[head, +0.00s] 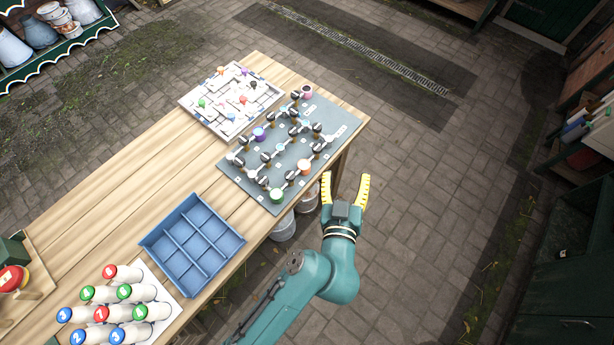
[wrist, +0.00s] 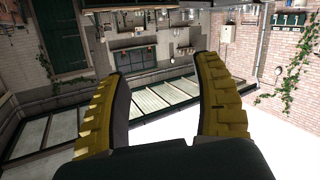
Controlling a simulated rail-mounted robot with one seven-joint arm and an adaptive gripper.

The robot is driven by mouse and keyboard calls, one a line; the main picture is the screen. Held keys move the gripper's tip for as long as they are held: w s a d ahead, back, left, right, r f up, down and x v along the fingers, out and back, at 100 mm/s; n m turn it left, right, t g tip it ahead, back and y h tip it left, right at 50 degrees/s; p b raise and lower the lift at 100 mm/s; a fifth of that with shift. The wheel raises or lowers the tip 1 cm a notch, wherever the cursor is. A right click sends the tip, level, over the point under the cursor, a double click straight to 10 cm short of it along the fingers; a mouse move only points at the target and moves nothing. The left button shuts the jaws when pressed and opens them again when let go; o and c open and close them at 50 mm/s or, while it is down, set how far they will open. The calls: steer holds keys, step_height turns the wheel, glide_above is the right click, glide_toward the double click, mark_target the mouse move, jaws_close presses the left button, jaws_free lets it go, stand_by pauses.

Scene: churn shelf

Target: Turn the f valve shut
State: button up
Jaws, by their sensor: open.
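A dark grey valve board (head: 233,176) lies on the wooden table, carrying several small valves with dark handles and white pipes, and coloured pots in purple, orange, green and pink. Small letter labels sit on the board, but they are too small to read, so I cannot tell which valve is f or how its handle stands. My gripper (head: 345,190) is open and empty, with yellow fingers, off the table's right edge and to the right of the board. In the wrist view my gripper (wrist: 160,105) shows both fingers spread with nothing between them; the board is not seen there.
A blue divided tray (head: 192,246) stands on the table nearer the front. Bottles with numbered coloured caps (head: 118,305) stand at lower left. A white maze board (head: 230,98) with coloured pegs lies beyond the valve board. Metal churns (head: 285,228) stand below the table edge. Paving to the right is clear.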

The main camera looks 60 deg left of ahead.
mark_target(290, 176)
steer(key=s+a+f+n+g+b, duration=0.1)
steer(key=s+a+f+g+b, duration=0.1)
steer(key=s+f, duration=0.55)
steer(key=s+a+f+g+b, duration=0.3)
steer(key=s+f, duration=0.2)
steer(key=f, duration=0.6)
steer(key=x, duration=1.6)
steer(key=shift+w+a+r, duration=0.2)
steer(key=shift+w+r, duration=0.1)
steer(key=c, duration=1.2)
